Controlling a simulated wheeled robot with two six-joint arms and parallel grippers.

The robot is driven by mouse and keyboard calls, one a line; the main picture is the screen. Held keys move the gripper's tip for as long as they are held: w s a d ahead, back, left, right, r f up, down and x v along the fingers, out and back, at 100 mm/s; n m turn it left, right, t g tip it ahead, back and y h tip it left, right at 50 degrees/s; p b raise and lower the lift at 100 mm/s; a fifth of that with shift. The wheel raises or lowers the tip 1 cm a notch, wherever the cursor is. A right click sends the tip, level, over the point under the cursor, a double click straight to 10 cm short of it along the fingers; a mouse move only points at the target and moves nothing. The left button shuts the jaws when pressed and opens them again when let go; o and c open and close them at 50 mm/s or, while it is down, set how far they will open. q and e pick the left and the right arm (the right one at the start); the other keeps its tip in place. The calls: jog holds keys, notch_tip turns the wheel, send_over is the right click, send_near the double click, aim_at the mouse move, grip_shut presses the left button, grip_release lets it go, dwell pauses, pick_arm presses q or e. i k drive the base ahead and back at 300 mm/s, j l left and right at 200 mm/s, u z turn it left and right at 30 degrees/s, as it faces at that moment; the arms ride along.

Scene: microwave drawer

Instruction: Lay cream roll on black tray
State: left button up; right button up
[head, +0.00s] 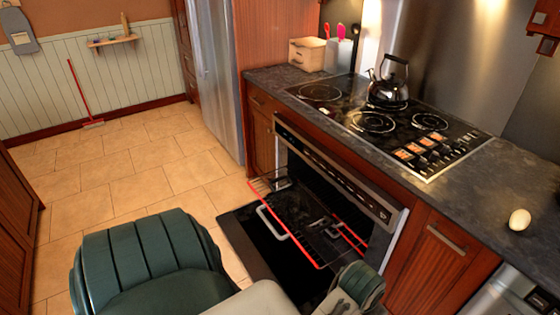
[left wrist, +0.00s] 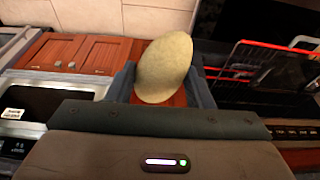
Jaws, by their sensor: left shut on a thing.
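The cream roll (left wrist: 165,68) is a smooth beige oval in the left wrist view. My left gripper (left wrist: 162,88) is shut on it, with one finger on each side. In the head view my left forearm reaches in at the bottom, and its fingers and the held roll are hidden there. A dark wire rack with red edges (head: 300,220) is pulled out of the open oven; it also shows in the left wrist view (left wrist: 262,66). My right gripper is not in view.
The oven door (head: 248,232) hangs open under the rack. A pale oval object (head: 520,219) lies on the dark counter at the right. A kettle (head: 388,85) stands on the black cooktop (head: 345,108).

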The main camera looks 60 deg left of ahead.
aim_at(292, 198)
jog(key=k+j, duration=0.1)
jog(key=j, duration=0.35)
jog(key=j+z, duration=0.15)
jog(key=j, duration=0.35)
jog(key=k+j, duration=0.15)
jog(key=j, duration=0.3)
jog(key=k+j+z, duration=0.1)
jog(key=j, duration=0.35)
jog(key=k+j+z, duration=0.1)
jog(key=j, duration=0.35)
jog(key=i+j, duration=0.1)
jog(key=j, duration=0.3)
jog(key=i+j+z, duration=0.1)
jog(key=j, duration=0.35)
jog(key=i+j, duration=0.1)
jog(key=j, duration=0.3)
